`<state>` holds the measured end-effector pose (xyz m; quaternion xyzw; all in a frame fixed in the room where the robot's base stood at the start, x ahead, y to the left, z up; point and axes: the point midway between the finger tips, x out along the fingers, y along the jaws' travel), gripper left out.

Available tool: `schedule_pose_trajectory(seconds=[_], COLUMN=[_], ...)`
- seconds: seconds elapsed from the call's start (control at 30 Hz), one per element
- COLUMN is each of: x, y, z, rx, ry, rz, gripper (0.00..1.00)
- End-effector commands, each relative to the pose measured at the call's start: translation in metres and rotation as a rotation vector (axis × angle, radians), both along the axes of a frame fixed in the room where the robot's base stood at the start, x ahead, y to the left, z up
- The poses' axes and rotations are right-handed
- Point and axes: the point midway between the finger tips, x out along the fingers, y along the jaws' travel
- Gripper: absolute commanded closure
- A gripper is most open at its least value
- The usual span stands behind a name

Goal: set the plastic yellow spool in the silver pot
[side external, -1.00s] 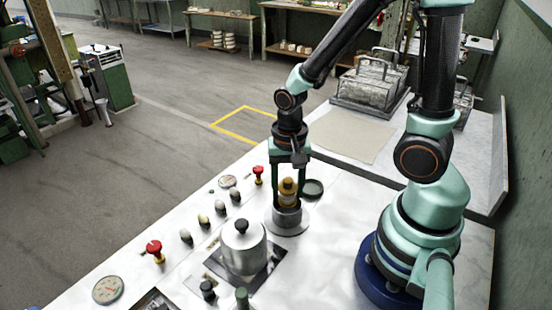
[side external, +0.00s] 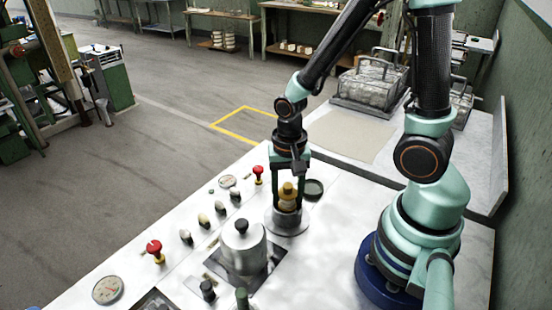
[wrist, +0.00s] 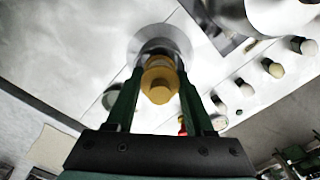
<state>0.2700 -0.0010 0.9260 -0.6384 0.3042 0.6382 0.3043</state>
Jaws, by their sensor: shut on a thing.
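The yellow spool (side external: 288,193) is upright between the green fingers of my gripper (side external: 289,200), which is shut on it. Directly below the spool is a small open silver pot (side external: 287,222) with a wide round base. The spool's lower part seems to be at or inside the pot's mouth; how deep it sits I cannot tell. In the wrist view the spool (wrist: 160,80) is between the fingers (wrist: 158,95), with the silver base (wrist: 160,38) behind it.
A larger silver canister with a black-knobbed lid (side external: 243,247) stands in front, to the left. Red buttons (side external: 258,174), several pale knobs (side external: 203,220) and a gauge (side external: 108,289) line the left edge.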

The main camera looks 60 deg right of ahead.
Motion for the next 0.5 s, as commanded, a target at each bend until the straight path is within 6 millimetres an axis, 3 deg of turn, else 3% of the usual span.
schedule_pose_trajectory(seconds=[0.5], x=[-0.001], y=[0.0], z=[-0.013], rx=[0.0], ry=[0.003], rz=[-0.002], gripper=[1.0])
